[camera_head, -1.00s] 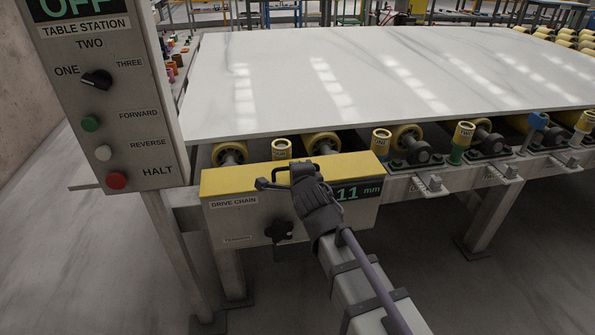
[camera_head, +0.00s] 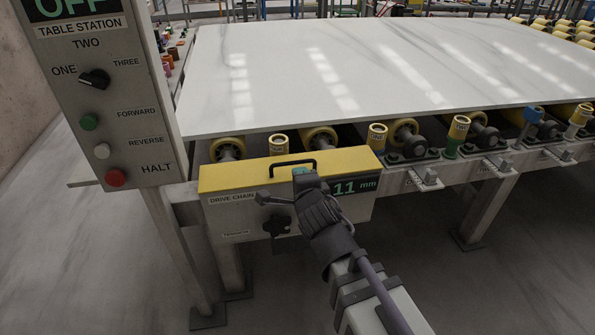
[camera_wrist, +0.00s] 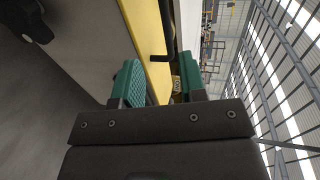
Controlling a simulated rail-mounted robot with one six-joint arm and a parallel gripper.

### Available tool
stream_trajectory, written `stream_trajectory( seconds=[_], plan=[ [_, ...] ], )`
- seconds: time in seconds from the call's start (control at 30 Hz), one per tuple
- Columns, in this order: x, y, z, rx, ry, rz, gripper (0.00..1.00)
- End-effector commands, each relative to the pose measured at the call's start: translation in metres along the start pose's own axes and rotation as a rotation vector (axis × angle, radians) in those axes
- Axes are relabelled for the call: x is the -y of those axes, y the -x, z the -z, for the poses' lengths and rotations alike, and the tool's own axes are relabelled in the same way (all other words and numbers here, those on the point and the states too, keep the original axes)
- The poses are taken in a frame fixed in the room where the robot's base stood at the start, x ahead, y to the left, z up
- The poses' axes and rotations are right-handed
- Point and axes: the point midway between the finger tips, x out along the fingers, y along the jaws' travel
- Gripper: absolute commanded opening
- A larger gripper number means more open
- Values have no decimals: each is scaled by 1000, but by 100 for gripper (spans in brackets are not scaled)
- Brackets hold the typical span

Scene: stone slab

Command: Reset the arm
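My gripper (camera_head: 284,186) is in front of the drive chain box (camera_head: 222,215), just below its black lid handle (camera_head: 293,162). In the wrist view its two green finger pads (camera_wrist: 158,83) stand apart with nothing between them, so it is open. The handle stands upright on the yellow lid and is apart from the fingers. In the wrist view, the yellow lid (camera_wrist: 146,30) and part of the handle (camera_wrist: 160,58) lie beyond the fingers.
A control panel (camera_head: 105,100) with a rotary knob and buttons stands at left, its screen reading OFF. A white stone slab (camera_head: 330,65) lies on the roller table behind the box. A black tension knob (camera_head: 275,226) sticks out of the box front. Open floor lies in front.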

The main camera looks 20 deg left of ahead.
Motion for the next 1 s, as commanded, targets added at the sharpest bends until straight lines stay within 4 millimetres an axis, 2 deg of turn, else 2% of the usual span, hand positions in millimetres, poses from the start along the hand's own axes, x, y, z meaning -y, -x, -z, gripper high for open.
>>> stream_trajectory(
  seconds=[0.4,0.5,0.57,0.6,0.67,0.7,0.8,0.9,1.0],
  plan=[
    [0,-1,0,0,37,-1,38],
    [-12,0,6,-26,219,-72,38],
    [-29,3,12,-38,397,-180,38],
    [-45,7,17,-29,533,-279,38],
    [-69,18,32,14,735,-446,38],
    [-85,26,47,60,850,-559,38],
    [-119,54,85,231,1055,-801,38],
    [-145,87,121,459,1163,-978,38],
    [-164,126,158,697,1173,-1082,38]
  ],
)
